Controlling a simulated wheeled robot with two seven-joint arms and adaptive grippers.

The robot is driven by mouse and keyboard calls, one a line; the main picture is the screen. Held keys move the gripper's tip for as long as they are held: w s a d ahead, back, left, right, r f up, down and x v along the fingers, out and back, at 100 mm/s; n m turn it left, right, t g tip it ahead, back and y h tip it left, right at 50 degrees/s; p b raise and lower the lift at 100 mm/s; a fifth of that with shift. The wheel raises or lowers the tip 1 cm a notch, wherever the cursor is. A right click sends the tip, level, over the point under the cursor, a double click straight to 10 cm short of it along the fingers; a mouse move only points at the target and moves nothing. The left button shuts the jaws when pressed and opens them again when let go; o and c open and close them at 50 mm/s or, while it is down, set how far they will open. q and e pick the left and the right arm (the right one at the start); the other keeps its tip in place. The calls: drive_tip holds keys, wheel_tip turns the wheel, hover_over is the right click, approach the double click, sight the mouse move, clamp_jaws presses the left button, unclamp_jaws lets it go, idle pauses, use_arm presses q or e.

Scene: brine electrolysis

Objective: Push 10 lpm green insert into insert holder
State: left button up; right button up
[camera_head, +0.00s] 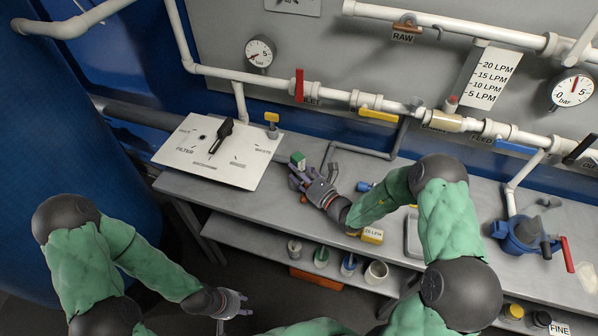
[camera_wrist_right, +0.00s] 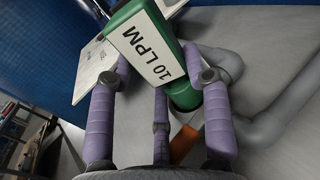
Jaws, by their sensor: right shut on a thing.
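The green insert (camera_wrist_right: 150,45) has a white label reading 10 LPM and a round green lower part. In the wrist view it sits between the purple fingers of my right gripper (camera_wrist_right: 160,90), which is shut on it. In the head view the green insert (camera_head: 297,160) shows small at the fingertips of my right gripper (camera_head: 299,172), above the bench beside the white filter panel. My left gripper (camera_head: 237,304) is low in front of the bench, away from the insert; its finger opening is unclear. I cannot tell for sure which part is the insert holder.
The grey bench (camera_head: 325,160) carries a white filter panel (camera_head: 220,152) with a black handle, and grey pipe. A yellow 20 LPM insert (camera_head: 372,235) lies near the bench's front edge. A blue piece (camera_head: 364,186) lies behind it. White pipes with coloured valves cross the wall.

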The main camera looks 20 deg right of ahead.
drive_tip(key=shift+s+a+f, duration=0.2)
drive_tip(key=shift+s+f, duration=0.05)
drive_tip(key=shift+f, duration=0.3)
drive_tip(key=o, duration=1.3)
drive_tip(key=shift+c, duration=0.2)
drive_tip(key=shift+r+p, duration=0.3)
drive_tip(key=shift+p, duration=0.05)
drive_tip(key=shift+w, duration=0.1)
drive_tip(key=c, duration=1.4)
drive_tip(key=shift+c, duration=0.4)
drive_tip(key=shift+d+r, duration=0.1)
drive_tip(key=shift+w+d+r, duration=0.1)
drive_tip(key=shift+w, duration=0.05)
